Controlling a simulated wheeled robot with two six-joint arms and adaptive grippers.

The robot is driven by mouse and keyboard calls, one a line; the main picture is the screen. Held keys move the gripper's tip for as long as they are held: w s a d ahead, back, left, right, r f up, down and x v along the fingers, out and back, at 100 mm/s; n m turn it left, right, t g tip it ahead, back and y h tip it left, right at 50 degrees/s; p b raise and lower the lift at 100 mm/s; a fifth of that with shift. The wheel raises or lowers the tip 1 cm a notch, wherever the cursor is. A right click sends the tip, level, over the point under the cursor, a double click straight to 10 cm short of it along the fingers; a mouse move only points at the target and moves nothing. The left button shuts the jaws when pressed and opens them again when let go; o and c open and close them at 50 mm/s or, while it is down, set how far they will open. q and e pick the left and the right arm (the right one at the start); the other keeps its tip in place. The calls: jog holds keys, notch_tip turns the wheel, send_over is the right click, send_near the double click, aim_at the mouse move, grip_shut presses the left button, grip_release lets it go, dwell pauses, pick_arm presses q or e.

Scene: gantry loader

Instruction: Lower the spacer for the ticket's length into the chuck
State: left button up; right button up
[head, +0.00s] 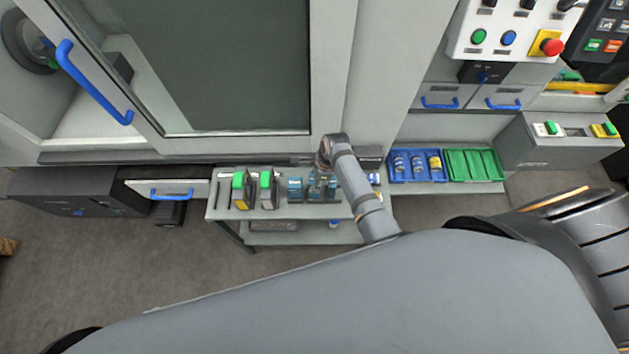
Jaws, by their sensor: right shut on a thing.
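My right gripper (322,186) points down over the small grey bench, beside a teal block. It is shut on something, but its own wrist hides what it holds. Short cylinders (416,163) that look like spacers stand in a blue tray (394,179) to the right; one has a yellow band. A round dark fitting (30,42) that looks like the chuck is at the far upper left, inside the machine. No ticket can be made out. My left gripper is not in view.
The bench (222,212) also carries two green-topped tools (240,190). A green tray (472,165) is next to the blue one. The sliding door (235,60) with a blue handle (92,82) stands behind the bench. A control panel with a red button (552,46) is upper right.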

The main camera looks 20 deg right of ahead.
jog(key=shift+a+v, duration=0.25)
jog(key=shift+v, duration=0.9)
jog(key=shift+a+v, duration=0.25)
jog(key=shift+v, duration=0.9)
jog(key=shift+w+r, duration=0.1)
